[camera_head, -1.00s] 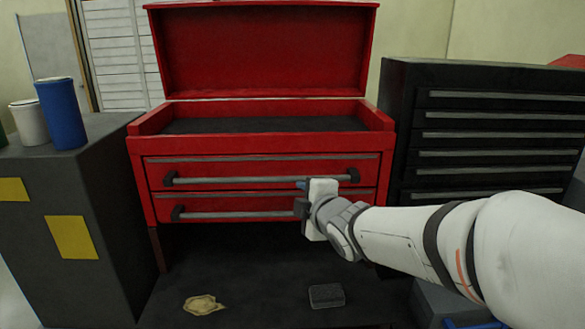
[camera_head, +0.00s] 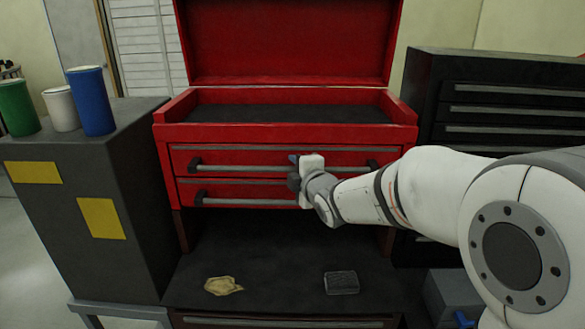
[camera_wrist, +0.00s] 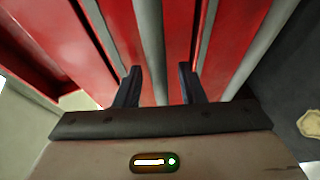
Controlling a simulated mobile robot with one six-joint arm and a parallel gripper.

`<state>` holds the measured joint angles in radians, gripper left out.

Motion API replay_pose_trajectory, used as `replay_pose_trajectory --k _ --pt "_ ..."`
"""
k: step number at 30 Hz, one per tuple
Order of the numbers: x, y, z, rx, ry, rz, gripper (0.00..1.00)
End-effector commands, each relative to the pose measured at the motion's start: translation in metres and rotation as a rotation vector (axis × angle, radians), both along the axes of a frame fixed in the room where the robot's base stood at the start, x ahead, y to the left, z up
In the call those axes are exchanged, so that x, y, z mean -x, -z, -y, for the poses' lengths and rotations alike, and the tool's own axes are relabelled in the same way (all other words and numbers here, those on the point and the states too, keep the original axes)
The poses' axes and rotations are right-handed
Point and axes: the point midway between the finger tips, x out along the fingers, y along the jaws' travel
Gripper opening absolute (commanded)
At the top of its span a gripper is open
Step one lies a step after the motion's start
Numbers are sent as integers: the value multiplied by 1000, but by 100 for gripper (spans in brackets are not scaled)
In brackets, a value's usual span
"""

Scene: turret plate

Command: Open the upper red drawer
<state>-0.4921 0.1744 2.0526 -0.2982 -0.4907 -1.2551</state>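The upper red drawer (camera_head: 235,157) is in the red tool chest and looks shut. Its grey bar handle (camera_head: 245,168) runs across its front between dark end mounts. My gripper (camera_head: 293,170) is at this handle, right of its middle, with one finger above and one below. In the wrist view my gripper (camera_wrist: 159,85) is open, and the upper handle (camera_wrist: 149,30) passes between its fingers, with gaps on both sides. I cannot tell how deep the bar sits between them. The lower drawer's handle (camera_wrist: 262,50) lies to the right there, outside the fingers.
The lower red drawer (camera_head: 235,187) is shut just below. A dark cabinet (camera_head: 120,190) with cups on top stands at the left. A black drawer cabinet (camera_head: 500,110) stands at the right. A tan cloth (camera_head: 222,286) and a dark block (camera_head: 341,282) lie below the chest.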

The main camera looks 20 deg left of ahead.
Motion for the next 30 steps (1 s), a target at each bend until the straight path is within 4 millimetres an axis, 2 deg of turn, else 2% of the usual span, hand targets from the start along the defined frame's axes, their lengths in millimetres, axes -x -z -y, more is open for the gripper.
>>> replay_pose_trajectory --k 5,18,28,29,30 --pt "0 0 0 0 -1 0 36" --pt "1 1 -1 0 -2 -1 0" --pt "1 1 -1 2 -2 -1 0" --pt "2 1 -10 1 -6 -1 0" --pt "2 1 -6 2 -4 -1 0"
